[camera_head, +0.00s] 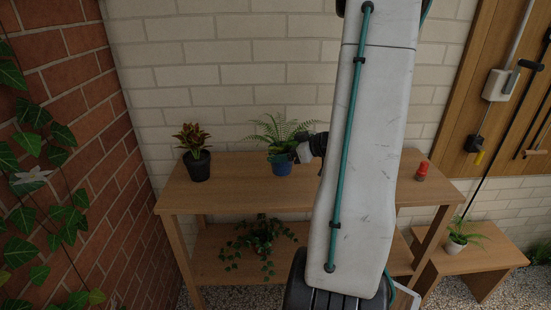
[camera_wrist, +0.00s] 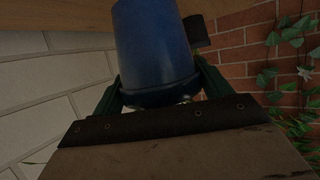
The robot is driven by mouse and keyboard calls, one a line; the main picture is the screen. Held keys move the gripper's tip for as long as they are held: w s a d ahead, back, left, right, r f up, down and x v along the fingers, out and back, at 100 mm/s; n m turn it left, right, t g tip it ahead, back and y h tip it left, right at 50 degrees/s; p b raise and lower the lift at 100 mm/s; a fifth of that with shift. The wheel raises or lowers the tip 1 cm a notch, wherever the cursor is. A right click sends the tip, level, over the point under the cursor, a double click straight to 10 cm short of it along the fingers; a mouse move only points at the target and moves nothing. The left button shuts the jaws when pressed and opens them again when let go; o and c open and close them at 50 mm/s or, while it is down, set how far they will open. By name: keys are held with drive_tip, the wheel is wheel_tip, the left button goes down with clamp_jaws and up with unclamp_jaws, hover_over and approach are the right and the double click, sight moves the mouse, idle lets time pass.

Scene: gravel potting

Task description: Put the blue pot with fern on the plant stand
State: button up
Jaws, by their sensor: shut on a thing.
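The blue pot (camera_head: 282,168) with a green fern (camera_head: 281,132) is at the middle of the two-tier wooden table in the head view. I cannot tell whether it rests on the top or is just above it. My gripper (camera_head: 300,153) reaches it from the right, partly hidden by my arm. In the wrist view the blue pot (camera_wrist: 155,45) lies between the two fingers, which are shut on it near its rim. A low wooden stand (camera_head: 478,262) is at the right; I cannot tell whether it or the table is the plant stand.
On the table top (camera_head: 230,190) stand a black pot (camera_head: 197,166) with a red-yellow plant and a small red item (camera_head: 421,171). A trailing plant (camera_head: 262,238) sits on the lower shelf. A white pot (camera_head: 455,244) with a fern is on the low stand. Ivy-covered brick is at left.

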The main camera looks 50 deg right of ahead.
sight(275, 148)
drive_tip(key=w, duration=0.3)
drive_tip(key=shift+w+d+f, duration=0.15)
drive_tip(key=shift+w+d, duration=0.05)
drive_tip(key=shift+f, duration=1.75)
drive_tip(key=shift+f, duration=0.1)
drive_tip(key=o, duration=1.3)
drive_tip(key=v, duration=1.2)
drive_tip(key=shift+d, duration=0.1)
